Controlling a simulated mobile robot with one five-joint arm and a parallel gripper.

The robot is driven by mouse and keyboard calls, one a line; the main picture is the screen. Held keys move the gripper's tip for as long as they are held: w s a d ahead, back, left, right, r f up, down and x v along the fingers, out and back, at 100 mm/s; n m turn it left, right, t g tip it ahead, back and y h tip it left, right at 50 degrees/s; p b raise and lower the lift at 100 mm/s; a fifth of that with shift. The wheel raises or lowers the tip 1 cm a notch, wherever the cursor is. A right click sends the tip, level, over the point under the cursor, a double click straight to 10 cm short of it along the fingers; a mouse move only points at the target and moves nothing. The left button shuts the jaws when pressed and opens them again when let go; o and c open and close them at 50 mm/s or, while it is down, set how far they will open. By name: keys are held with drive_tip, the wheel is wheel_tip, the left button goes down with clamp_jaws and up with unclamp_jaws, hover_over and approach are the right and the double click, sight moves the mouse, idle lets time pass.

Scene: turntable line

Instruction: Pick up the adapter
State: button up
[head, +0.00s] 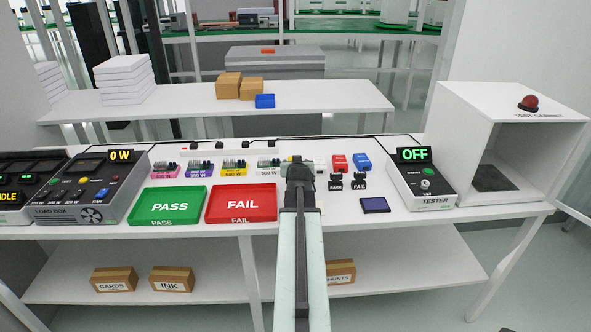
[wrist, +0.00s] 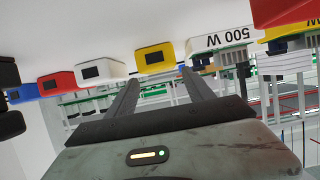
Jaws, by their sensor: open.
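Several small coloured boxes with dark faces stand in a row on the bench; no label marks one as the adapter. In the wrist view, which appears upside down, a yellow box (wrist: 154,58) lies beyond and between the fingertips. Beside it are a white box (wrist: 100,72), a red box (wrist: 56,84) and a blue box (wrist: 22,93). The white (head: 320,164), red (head: 340,162) and blue (head: 361,161) ones also show in the head view, where my arm mostly hides the yellow one. My gripper (wrist: 158,76) is open, with nothing between its fingers.
A green PASS tray (head: 168,192) and red FAIL tray (head: 242,188) lie left of my arm. Two dark stamps (head: 347,181), a dark blue pad (head: 375,205) and the tester (head: 424,180) are right.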

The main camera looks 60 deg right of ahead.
drive_tip(key=b+x, duration=0.2)
drive_tip(key=x, duration=0.3)
drive_tip(key=shift+s+f, duration=0.1)
drive_tip(key=shift+f, duration=0.1)
drive_tip(key=shift+c, duration=0.9)
clamp_jaws()
wheel_tip(320, 180, up, 10)
drive_tip(key=p, duration=1)
drive_tip(key=shift+r, duration=0.2)
